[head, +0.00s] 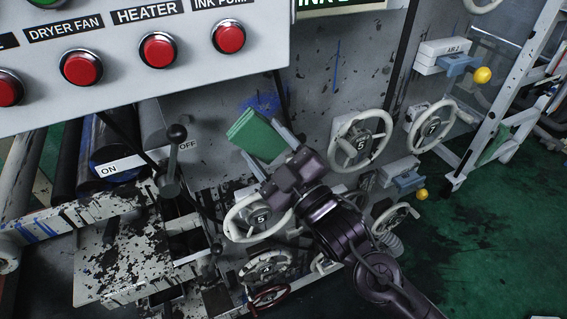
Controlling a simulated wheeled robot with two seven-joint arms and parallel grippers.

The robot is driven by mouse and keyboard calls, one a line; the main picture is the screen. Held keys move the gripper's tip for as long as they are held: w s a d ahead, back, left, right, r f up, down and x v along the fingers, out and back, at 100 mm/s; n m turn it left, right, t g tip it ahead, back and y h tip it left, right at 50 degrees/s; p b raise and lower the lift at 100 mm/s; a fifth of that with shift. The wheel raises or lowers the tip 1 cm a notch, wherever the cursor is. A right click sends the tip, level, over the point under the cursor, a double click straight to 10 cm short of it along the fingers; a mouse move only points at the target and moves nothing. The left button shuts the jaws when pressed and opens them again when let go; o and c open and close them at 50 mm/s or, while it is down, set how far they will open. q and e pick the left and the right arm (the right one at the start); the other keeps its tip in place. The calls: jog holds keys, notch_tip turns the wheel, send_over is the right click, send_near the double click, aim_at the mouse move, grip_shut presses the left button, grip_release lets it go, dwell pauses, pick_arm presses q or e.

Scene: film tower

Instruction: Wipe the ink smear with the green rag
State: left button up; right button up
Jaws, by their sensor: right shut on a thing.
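The green rag (254,134) is a folded block held in my right gripper (262,150), whose fingers are shut on it. The blue ink smear (262,102) is on the grey machine panel just above and behind the rag. The rag hides part of the smear's lower area. I cannot tell whether the rag touches the panel. My left gripper is not in view.
White handwheels (361,140) surround my right arm on the panel. A control box with red buttons (158,50) overhangs at the upper left. An on/off lever (173,165) stands left of the rag. A white ladder (505,95) is at the right, over green floor (490,235).

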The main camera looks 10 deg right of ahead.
jog(key=shift+s+a+r+n+y, duration=0.15)
jog(key=shift+a+r+n+y, duration=0.25)
jog(key=shift+r+y, duration=0.15)
jog(key=shift+w+a+r, duration=0.1)
jog(key=shift+w+a, duration=0.25)
jog(key=shift+w, duration=0.15)
jog(key=shift+w+a, duration=0.2)
jog(key=shift+w, duration=0.45)
jog(key=shift+w+a, duration=0.2)
jog(key=shift+w, duration=0.5)
jog(key=shift+w+a, duration=0.2)
jog(key=shift+w, duration=0.45)
jog(key=shift+w+a, duration=0.3)
jog(key=shift+w, duration=0.65)
jog(key=shift+d, duration=0.2)
jog(key=shift+w+d, duration=0.25)
jog(key=shift+d, duration=0.65)
jog(key=shift+w+d, duration=0.25)
jog(key=shift+d, duration=0.65)
jog(key=shift+w+d, duration=0.45)
jog(key=shift+d, duration=0.8)
jog(key=shift+w+d, duration=0.5)
jog(key=shift+d, duration=0.8)
jog(key=shift+w+d, duration=0.45)
jog(key=shift+d, duration=0.8)
jog(key=shift+a, duration=0.1)
